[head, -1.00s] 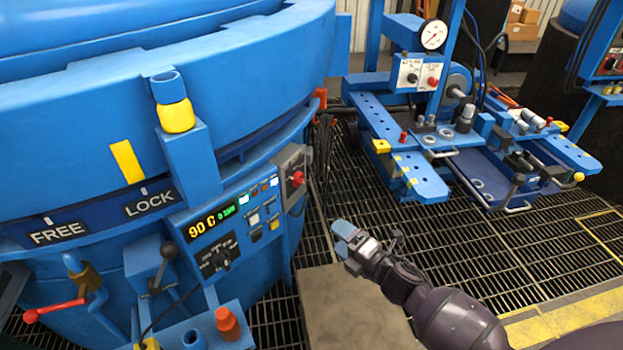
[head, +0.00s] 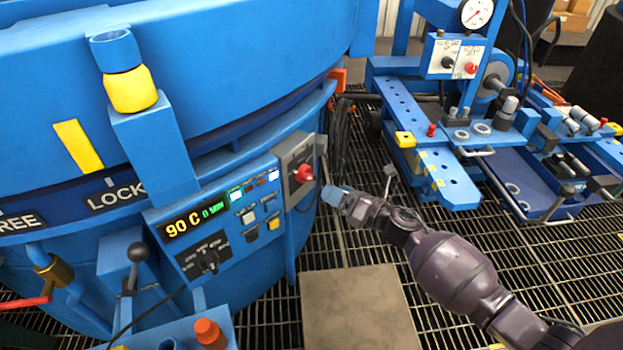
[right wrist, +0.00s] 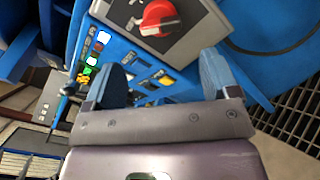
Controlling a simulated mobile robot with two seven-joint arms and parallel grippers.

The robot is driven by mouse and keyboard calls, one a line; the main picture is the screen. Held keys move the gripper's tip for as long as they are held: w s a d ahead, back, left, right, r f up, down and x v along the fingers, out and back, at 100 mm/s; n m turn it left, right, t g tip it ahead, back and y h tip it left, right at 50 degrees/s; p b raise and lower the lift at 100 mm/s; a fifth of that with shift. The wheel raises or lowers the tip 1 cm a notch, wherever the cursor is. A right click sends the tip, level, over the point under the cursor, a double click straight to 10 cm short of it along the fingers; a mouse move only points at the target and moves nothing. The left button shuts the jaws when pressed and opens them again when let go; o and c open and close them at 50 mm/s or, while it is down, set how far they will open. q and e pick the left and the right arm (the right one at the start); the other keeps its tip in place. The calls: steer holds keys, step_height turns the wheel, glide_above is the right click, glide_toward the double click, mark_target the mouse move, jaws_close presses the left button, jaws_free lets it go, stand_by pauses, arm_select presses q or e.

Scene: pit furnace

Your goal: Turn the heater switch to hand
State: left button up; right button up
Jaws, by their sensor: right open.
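The blue control panel (head: 215,225) on the furnace wall carries a lit display reading 90 C (head: 182,222), several small buttons and a black rotary switch (head: 208,258). A red rotary knob (head: 303,173) sits on a grey box (head: 298,150) at the panel's right end. The labels are too small to read, so I cannot tell which is the heater switch. My right gripper (head: 336,195) is just right of and below the red knob, apart from it. In the right wrist view the blue fingers (right wrist: 162,68) are spread and empty, with the red knob (right wrist: 158,17) beyond them. My left gripper is not in view.
A lever with a black ball (head: 137,253) and an orange-capped post (head: 208,332) stand below the panel. A brown plate (head: 358,308) lies on the grating under my right arm. A blue bench with a gauge (head: 476,12) is at the back right.

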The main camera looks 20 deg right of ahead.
mark_target(307, 175)
arm_select(q)
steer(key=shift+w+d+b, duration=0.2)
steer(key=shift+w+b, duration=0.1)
steer(key=shift+b, duration=0.25)
arm_select(e)
steer(key=shift+x, duration=4.15)
steer(key=c, duration=0.9)
